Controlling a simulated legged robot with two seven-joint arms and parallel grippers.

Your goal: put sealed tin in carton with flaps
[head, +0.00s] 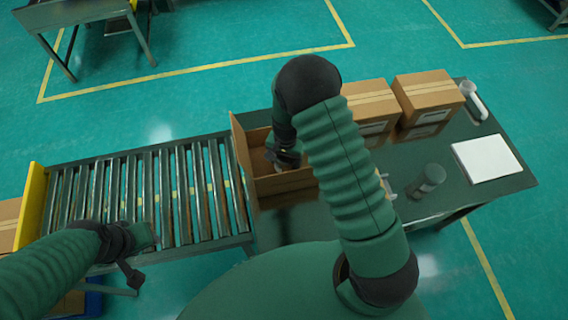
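The open carton with flaps (285,184) stands on the dark table beside the end of the roller conveyor. One tall flap stands up on its left side. My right arm arches over the table, and my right gripper (284,160) points down inside or just above the carton. Its fingers are small and partly hidden, so I cannot tell whether they hold anything. A dark grey cylinder (428,180) is on the table to the right of my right arm; I cannot tell whether it is the sealed tin. My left gripper (132,272) is over the conveyor's near edge, apart from the carton.
The roller conveyor (150,190) is empty, with a yellow end plate (35,205) at its left. Closed boxes (428,92) stand at the back of the table. A white pad (487,158) and a white handheld device (474,100) lie at the right.

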